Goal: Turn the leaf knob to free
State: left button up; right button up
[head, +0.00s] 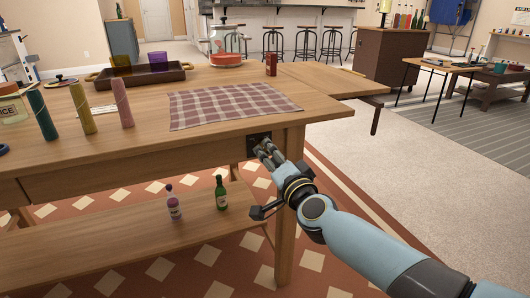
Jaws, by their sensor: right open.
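The leaf knob is a small dark fitting (255,142) on the front apron of the wooden table (215,128), near its right corner leg. The table's leaf (335,84) extends level at the right end. My right gripper (264,150) is at the fitting, its fingers open and pointing at it. The fingers partly cover the knob, so I cannot tell which way it is turned or whether they touch it. My left gripper is not in view.
A checked cloth (232,105), a tray (142,75), three coloured cylinders (82,108) and a red can (271,64) are on the tabletop. Two bottles (221,194) stand on the lower shelf (130,235). Floor right of the table is clear.

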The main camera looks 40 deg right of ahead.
aim_at(263, 148)
jog(key=x, duration=0.2)
jog(key=shift+w+f, duration=0.1)
jog(key=shift+w, duration=0.3)
jog(key=shift+w+d, duration=0.15)
jog(key=shift+w, duration=0.35)
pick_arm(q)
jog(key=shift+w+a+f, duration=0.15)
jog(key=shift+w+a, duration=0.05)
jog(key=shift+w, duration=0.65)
pick_arm(e)
grip_shut()
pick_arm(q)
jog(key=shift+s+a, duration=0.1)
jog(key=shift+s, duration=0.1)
